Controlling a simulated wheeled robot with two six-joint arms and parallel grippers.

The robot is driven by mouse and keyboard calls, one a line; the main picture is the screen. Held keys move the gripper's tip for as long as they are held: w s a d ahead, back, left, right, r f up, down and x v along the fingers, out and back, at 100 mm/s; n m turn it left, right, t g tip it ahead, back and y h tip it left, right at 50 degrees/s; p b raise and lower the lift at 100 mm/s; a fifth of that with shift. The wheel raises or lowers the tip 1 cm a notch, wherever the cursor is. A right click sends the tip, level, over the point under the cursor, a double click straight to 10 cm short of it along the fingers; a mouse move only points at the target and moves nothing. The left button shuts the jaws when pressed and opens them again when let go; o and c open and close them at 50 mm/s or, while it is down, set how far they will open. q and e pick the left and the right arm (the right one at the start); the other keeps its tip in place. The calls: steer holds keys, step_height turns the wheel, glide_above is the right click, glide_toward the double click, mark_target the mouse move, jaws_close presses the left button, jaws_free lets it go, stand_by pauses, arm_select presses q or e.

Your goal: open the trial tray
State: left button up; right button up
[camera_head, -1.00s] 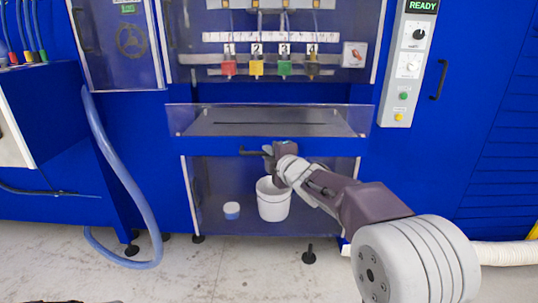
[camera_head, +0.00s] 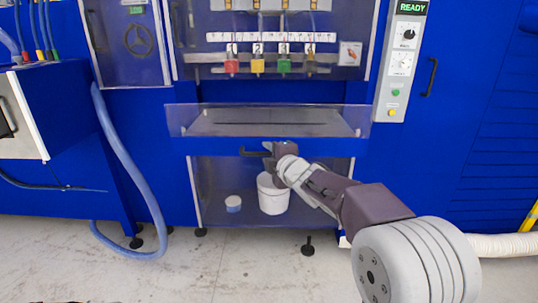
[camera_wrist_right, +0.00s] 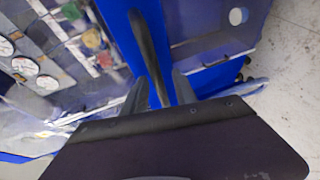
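The trial tray (camera_head: 182,121) is a wide clear-walled drawer below the row of numbered valves. It stands out from the blue machine, partly pulled out. Its dark bar handle (camera_head: 256,152) is on the front. My right gripper (camera_head: 270,150) is at the right part of this handle, its fingers small and partly hidden by the wrist. In the right wrist view the handle (camera_wrist_right: 145,45) runs between the two fingers (camera_wrist_right: 158,85), which lie on either side of it. The tray moves with the gripper, so it appears held. My left gripper is not in view.
A control panel (camera_head: 402,65) reads READY at right. A blue hose (camera_head: 125,160) hangs at left. The floor (camera_head: 230,270) in front is clear.

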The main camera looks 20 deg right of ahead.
steer(key=p+v, duration=0.2)
steer(key=v, duration=0.7)
